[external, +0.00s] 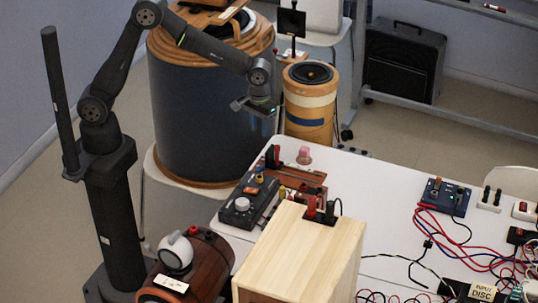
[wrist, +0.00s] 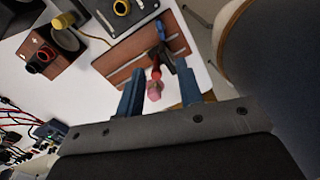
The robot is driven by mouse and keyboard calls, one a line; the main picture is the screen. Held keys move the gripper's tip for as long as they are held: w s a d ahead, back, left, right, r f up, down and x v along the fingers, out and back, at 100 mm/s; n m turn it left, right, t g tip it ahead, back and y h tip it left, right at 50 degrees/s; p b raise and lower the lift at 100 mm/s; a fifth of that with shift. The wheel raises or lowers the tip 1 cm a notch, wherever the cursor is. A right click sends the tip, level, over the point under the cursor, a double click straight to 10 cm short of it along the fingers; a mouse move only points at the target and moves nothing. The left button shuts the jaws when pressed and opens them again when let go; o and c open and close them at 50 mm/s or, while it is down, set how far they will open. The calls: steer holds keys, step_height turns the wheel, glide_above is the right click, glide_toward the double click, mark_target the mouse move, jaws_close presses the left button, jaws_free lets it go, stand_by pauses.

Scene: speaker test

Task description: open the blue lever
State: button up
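My gripper (external: 256,106) hangs in the air above and behind the far-left corner of the white table. In the wrist view my gripper (wrist: 158,72) has its two blue-grey fingers wide apart with nothing held between them. A small blue piece (wrist: 160,29), perhaps the blue lever, stands on a red-brown board with metal rails (wrist: 130,62), beyond the fingertips. The pink knob also shows in the external view (external: 304,155).
A black control box with a pale dial (external: 249,200) sits beside the board. A large wooden box (external: 300,255) stands in front. A big dark drum (external: 205,120) and a tan cylinder speaker (external: 309,103) stand behind the table. Wires cover the table's right side.

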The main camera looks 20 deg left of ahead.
mark_target(260, 167)
steer(key=shift+n, duration=0.4)
step_height(260, 167, down, 16)
steer(key=shift+r, duration=0.1)
